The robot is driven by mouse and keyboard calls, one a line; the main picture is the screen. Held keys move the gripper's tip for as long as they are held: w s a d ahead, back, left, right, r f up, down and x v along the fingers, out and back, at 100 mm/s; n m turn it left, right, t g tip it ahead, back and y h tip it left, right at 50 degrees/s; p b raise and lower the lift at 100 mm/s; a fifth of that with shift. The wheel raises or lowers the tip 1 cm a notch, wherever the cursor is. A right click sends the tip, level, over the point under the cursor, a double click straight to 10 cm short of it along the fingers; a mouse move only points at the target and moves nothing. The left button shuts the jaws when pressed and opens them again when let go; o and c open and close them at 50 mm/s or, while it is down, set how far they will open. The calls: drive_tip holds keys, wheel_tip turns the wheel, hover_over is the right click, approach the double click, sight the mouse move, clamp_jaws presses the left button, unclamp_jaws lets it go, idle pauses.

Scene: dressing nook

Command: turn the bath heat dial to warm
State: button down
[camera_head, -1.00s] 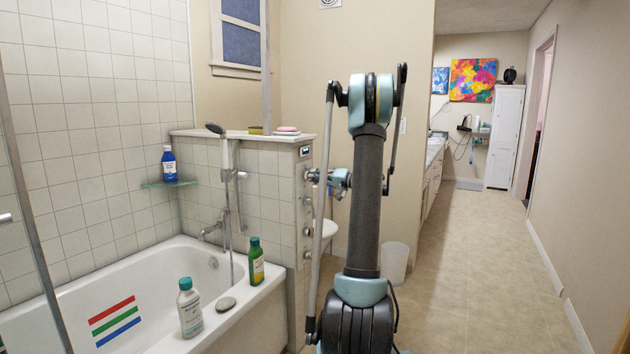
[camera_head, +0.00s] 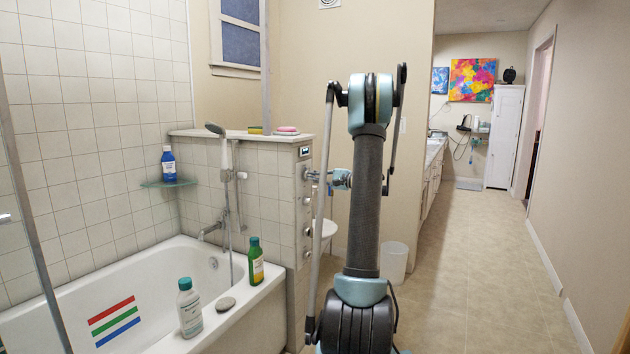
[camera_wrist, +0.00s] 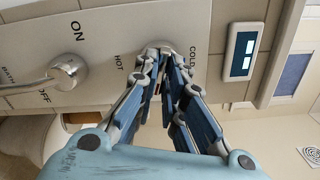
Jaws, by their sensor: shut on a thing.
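The bath heat dial (camera_wrist: 166,44) is a small pale metal knob on the wall panel, between the words HOT and COLD in the wrist view. My gripper (camera_wrist: 164,60) is shut on it, with its blue-padded fingers on both sides. The fingers cover most of the dial, so I cannot tell where it points. In the head view my gripper (camera_head: 320,176) reaches the end of the tiled half wall from the right, at the upper knob.
A lever knob (camera_wrist: 65,73) marked ON, OFF and BATH sits left of the dial in the wrist view. A small display (camera_wrist: 243,51) is to the right. The bathtub (camera_head: 262,300) with bottles on its rim stands left. The floor (camera_head: 470,290) on the right is clear.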

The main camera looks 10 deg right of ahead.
drive_tip(key=shift+m, duration=1)
drive_tip(key=c, duration=1.7)
unclamp_jaws()
drive_tip(key=shift+f, duration=0.1)
drive_tip(key=v, duration=1.1)
drive_tip(key=shift+s+d, duration=0.25)
drive_tip(key=shift+d, duration=0.1)
